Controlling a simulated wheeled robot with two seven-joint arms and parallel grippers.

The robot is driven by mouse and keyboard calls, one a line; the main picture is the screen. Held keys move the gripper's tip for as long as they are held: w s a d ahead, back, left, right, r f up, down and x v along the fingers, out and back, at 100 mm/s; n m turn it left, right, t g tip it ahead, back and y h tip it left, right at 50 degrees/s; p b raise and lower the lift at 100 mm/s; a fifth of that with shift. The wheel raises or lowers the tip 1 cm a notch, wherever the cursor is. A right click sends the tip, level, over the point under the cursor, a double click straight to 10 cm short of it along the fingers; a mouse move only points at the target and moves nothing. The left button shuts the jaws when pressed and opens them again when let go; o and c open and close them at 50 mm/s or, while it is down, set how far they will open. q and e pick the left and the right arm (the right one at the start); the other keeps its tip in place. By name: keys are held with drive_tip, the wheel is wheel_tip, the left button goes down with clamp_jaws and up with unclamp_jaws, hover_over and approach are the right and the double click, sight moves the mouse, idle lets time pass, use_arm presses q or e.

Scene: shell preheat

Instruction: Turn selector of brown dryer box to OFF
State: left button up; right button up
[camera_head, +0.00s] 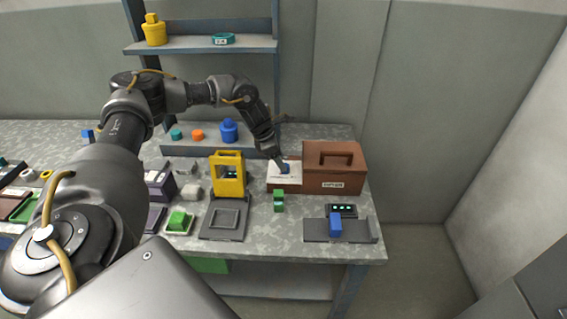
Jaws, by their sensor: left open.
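The selector's setting cannot be read. My right gripper is not in view.
A yellow frame (227,174) stands on a grey base left of the box. A green block (279,200) stands before the panel. A grey fixture (318,231) with a blue block (335,224) and green lights is at the front right. A shelf (205,44) rises behind.

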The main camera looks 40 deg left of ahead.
use_arm(q)
drive_tip(key=shift+x, duration=1.05)
drive_tip(key=shift+w+d+f, duration=0.1)
drive_tip(key=shift+f, duration=0.45)
drive_tip(key=c, duration=1)
